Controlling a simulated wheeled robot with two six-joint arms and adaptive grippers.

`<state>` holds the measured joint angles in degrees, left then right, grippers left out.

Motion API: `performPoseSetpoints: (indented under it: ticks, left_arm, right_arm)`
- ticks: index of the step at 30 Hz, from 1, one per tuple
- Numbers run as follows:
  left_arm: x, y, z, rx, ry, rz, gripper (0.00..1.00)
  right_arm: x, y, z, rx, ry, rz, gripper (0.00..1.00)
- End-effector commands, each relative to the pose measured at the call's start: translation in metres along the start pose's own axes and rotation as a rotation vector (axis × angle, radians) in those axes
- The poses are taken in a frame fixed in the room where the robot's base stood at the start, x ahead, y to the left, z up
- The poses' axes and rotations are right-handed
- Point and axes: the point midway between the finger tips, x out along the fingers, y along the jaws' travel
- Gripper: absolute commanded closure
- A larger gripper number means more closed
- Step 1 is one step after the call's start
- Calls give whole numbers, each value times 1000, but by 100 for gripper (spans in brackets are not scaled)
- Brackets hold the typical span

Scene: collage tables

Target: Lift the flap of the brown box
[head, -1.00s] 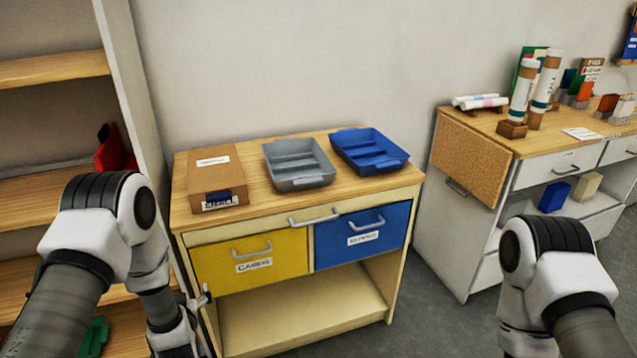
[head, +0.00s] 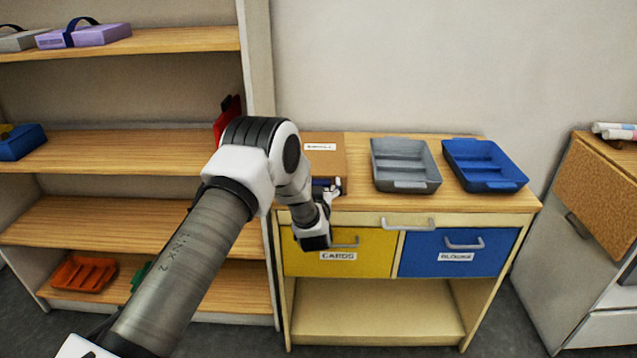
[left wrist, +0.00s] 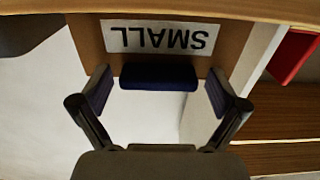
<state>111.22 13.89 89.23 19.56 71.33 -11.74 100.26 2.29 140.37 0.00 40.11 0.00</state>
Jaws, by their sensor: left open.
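The brown box (head: 326,155) sits closed at the left end of the wooden cabinet top, partly hidden behind my left arm. In the left wrist view the box front (left wrist: 225,38) carries a white label reading SMALL, upside down. A dark blue tab (left wrist: 158,77) on the box lies next to the label. My left gripper (head: 330,188) is at the box's front edge. In the left wrist view its open fingers (left wrist: 158,92) stand on either side of the blue tab, with a gap on both sides. My right gripper is not in view.
A grey tray (head: 404,165) and a blue tray (head: 484,165) stand right of the box. Below are a yellow drawer (head: 360,252) and a blue drawer (head: 440,254) with handles. Wooden shelves (head: 110,145) stand at the left, with a red thing (head: 226,122) close by.

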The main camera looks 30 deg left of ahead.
Motion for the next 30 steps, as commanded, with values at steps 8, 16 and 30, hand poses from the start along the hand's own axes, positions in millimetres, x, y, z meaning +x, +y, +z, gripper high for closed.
performPoseSetpoints:
  ticks: [8, 16, 30]
  left_arm:
    - [0, 0, 0, 0, 0, 1, 62]
    - [0, 0, -2, 0, -3, 0, 90]
    - [0, 0, -41, -2, -108, -1, 90]
  right_arm:
    - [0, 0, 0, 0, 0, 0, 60]
    - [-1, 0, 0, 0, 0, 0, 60]
    - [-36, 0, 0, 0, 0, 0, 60]
